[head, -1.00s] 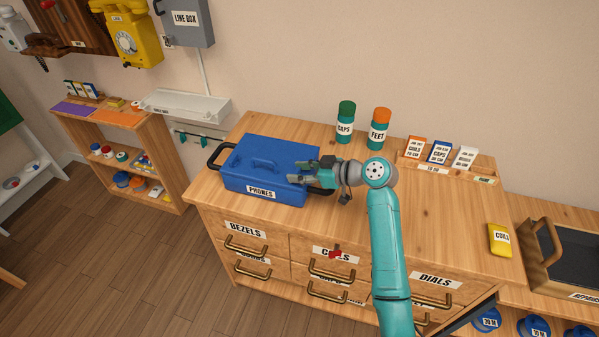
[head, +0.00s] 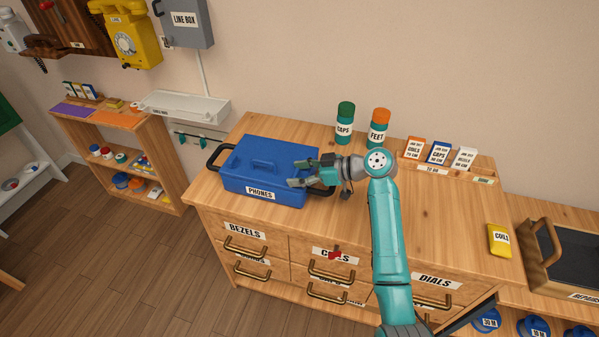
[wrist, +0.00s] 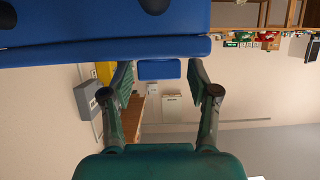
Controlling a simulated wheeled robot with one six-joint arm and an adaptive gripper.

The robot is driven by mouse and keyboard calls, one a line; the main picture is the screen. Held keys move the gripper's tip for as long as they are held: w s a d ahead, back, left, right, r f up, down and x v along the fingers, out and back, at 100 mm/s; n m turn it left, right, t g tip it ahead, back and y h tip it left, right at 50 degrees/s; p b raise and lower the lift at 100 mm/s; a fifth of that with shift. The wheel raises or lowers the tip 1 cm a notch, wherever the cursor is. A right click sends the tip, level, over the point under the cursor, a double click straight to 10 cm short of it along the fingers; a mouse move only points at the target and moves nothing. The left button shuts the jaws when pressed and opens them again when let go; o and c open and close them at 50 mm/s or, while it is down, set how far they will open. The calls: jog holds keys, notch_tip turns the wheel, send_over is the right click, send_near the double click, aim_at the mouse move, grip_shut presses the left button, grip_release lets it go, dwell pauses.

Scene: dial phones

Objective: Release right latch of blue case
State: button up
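The blue case (head: 240,180), labelled PHONES, sits shut on the left of the wooden cabinet top. My gripper (head: 297,172) is at its right end, fingers spread and pointing left, close to the lid edge. In the wrist view the case (wrist: 60,28) fills the top. A small blue block (wrist: 159,69), which looks like a latch, shows below the lid edge, between my open fingertips (wrist: 162,78). No contact with it is visible. In the head view my gripper hides the right latch area.
The case has dark side handles; the left one (head: 213,157) shows clearly, the right one is partly behind my gripper. CAPS (head: 344,125) and FEET (head: 378,130) bottles stand at the back. The cabinet top right of my arm is mostly clear.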

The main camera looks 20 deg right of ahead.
jog(key=shift+r, duration=0.1)
jog(key=v, duration=1.2)
dwell(0.4)
